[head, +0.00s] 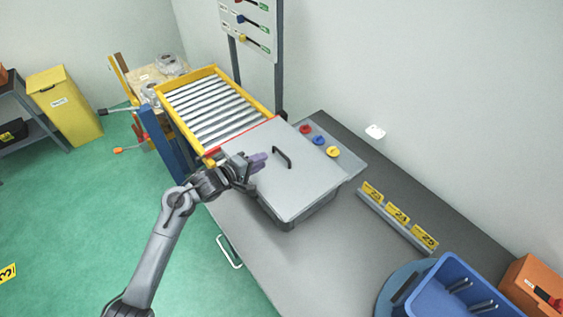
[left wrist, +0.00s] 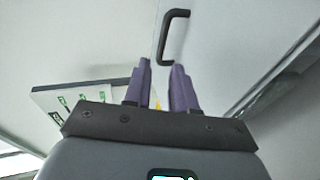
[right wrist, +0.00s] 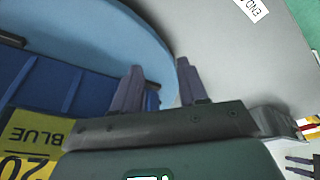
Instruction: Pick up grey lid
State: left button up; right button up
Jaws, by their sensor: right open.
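The grey lid (head: 298,180) is a flat square plate with a black bar handle (head: 283,157), lying on a dark grey box (head: 290,219) on the workbench. My left gripper (head: 262,160) is over the lid's left part, short of the handle. In the left wrist view, the handle (left wrist: 173,37) shows just beyond the purple fingertips (left wrist: 160,64). A gap between these fingers is empty; the left gripper is open. My right gripper (right wrist: 160,68) shows only in the right wrist view, open and empty, near a blue round surface (right wrist: 130,35).
A yellow-framed roller conveyor (head: 214,108) adjoins the box at upper left. Red, blue and yellow knobs (head: 318,140) sit behind the lid. Yellow number plates (head: 397,213) line the bench's back. A blue bin (head: 450,290) stands lower right. The bench (head: 330,265) before the box is clear.

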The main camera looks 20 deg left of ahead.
aim_at(277, 163)
pick_arm(q)
jog(key=shift+d+b+x, duration=0.15)
jog(key=shift+b+x, duration=0.15)
jog(key=shift+x, duration=1.7)
jog(key=shift+d+b+x, duration=0.15)
jog(key=shift+b+x, duration=0.1)
jog(key=shift+x, duration=1.8)
jog(key=shift+s+f, duration=0.15)
jog(key=shift+s, duration=0.05)
grip_shut()
